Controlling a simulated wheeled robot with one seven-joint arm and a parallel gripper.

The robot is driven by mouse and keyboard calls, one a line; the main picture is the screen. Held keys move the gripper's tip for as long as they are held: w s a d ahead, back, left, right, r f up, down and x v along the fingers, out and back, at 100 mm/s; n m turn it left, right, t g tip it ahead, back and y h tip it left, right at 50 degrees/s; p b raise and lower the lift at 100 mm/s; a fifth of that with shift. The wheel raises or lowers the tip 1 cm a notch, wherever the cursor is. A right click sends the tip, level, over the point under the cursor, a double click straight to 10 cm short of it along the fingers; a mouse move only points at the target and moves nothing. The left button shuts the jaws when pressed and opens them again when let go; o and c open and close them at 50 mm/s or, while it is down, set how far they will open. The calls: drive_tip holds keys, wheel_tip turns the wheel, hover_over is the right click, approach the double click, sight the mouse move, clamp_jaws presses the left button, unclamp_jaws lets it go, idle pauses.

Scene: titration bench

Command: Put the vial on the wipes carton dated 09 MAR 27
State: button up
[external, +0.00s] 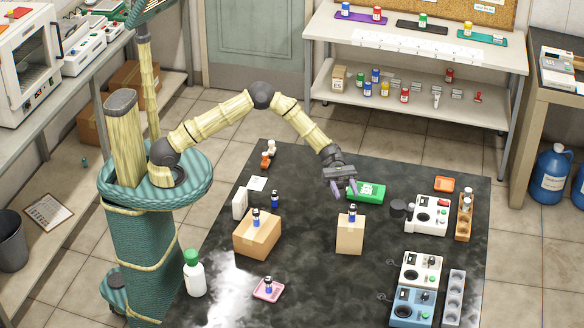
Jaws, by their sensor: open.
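My gripper (342,190) is open, pointing down over the black bench, above and behind a tall tan carton (350,238). A small dark-capped vial (352,213) appears at the top of that carton; nothing shows between my fingers. Similar vials show on a wider brown carton (257,238) to the left, behind that carton (275,199), and in a pink dish (268,287). A vial (255,217) stands on the wider carton. No date on either carton is legible, so I cannot tell which is 09 MAR 27, nor which vial is meant.
A green box (367,193) lies just right of my gripper. A white bottle (194,273) stands at the front left. Instruments (421,268) and a grey rack (453,298) line the right side. The front middle of the bench (335,290) is clear.

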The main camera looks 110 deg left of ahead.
drive_tip(key=v, duration=0.3)
